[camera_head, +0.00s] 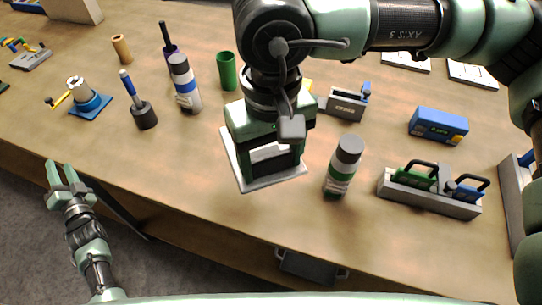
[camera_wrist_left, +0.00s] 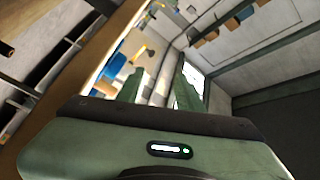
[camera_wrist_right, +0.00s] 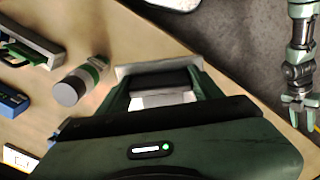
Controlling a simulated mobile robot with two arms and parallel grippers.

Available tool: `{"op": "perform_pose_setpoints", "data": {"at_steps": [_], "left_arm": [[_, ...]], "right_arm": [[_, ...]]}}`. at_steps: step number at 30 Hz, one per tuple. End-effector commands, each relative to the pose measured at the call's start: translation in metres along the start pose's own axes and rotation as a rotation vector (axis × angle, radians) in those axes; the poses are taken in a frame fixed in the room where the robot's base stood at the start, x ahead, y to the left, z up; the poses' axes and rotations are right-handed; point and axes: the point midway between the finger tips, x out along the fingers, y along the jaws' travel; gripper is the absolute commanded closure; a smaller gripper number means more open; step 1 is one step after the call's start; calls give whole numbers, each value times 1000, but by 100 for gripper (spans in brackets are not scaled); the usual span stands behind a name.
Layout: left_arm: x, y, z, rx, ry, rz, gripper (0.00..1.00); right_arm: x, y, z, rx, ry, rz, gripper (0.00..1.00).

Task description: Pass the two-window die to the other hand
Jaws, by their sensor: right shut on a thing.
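The two-window die is a pale grey flat plate (camera_head: 277,182) in the head view, under my right gripper (camera_head: 268,165). Its left and near edges show; the gripper hides most of the rest, including the windows' full outline. My right gripper is shut on it. In the right wrist view the plate's far edge (camera_wrist_right: 158,67) shows between the fingers, with a dark bar across it. I cannot tell if the plate touches the table. My left gripper (camera_head: 62,172) is open and empty, beyond the table's front edge at the left; its parted fingers show in the left wrist view (camera_wrist_left: 160,88).
A grey-capped bottle (camera_head: 343,166) stands close right of the die. A grey rack (camera_head: 430,195) with green and blue handled pieces is further right, below a blue box (camera_head: 438,124). A green cup (camera_head: 227,72) and another bottle (camera_head: 184,85) stand behind. The table's front left is clear.

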Motion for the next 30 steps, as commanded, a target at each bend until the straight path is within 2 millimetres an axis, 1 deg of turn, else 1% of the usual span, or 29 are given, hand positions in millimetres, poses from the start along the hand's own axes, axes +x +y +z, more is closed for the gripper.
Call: {"op": "perform_pose_setpoints", "data": {"at_steps": [1,2,3,5,6,8,9,10,11,12,14,15,17,18,20,21,23,24,26,27,29,30], "left_arm": [[-13,10,26,-31,-50,38,64],[-19,15,39,-51,-77,58,64],[-29,24,56,-81,-114,88,64],[-45,40,80,-126,-168,137,64],[-57,51,94,-158,-203,171,64],[-75,72,111,-205,-252,227,64],[-87,87,120,-235,-281,266,64],[-96,100,124,-256,-302,298,64],[-105,113,127,-276,-318,329,64],[-118,130,131,-300,-342,373,64],[-136,156,133,-332,-370,437,64],[-149,174,132,-349,-387,480,64],[-170,199,131,-370,-412,546,64],[-183,215,129,-381,-426,589,64],[-205,239,126,-394,-449,654,64],[-220,254,124,-401,-463,696,64],[-244,275,122,-408,-487,761,64],[-261,288,121,-410,-504,803,64],[-288,306,120,-410,-531,865,64],[-307,318,120,-407,-551,907,64],[-336,332,121,-400,-580,967,64],[-355,341,123,-393,-603,1006,64]], "right_arm": [[-1,0,0,0,2,-1,98],[-1,0,0,0,2,-1,98],[-1,0,0,0,2,-1,98],[-1,0,0,0,2,-1,98],[-1,0,0,0,2,-1,98],[-1,0,0,0,2,-1,98],[-1,0,0,0,2,-1,98],[-1,0,0,0,2,-1,98],[-1,0,0,0,2,-1,98],[-1,0,0,0,2,-1,98],[-1,0,0,0,2,-1,98],[-1,0,0,0,2,-1,98],[-1,0,0,0,2,-1,98],[-1,0,0,0,2,-1,98],[-1,0,0,0,2,-1,98],[-1,0,0,0,2,-1,98],[-1,0,0,0,2,-1,98],[-1,0,0,0,2,-1,98],[-1,0,0,0,2,-1,98],[-1,0,0,0,2,-1,98],[-1,0,0,0,2,-1,98],[-1,0,0,0,2,-1,98]]}}
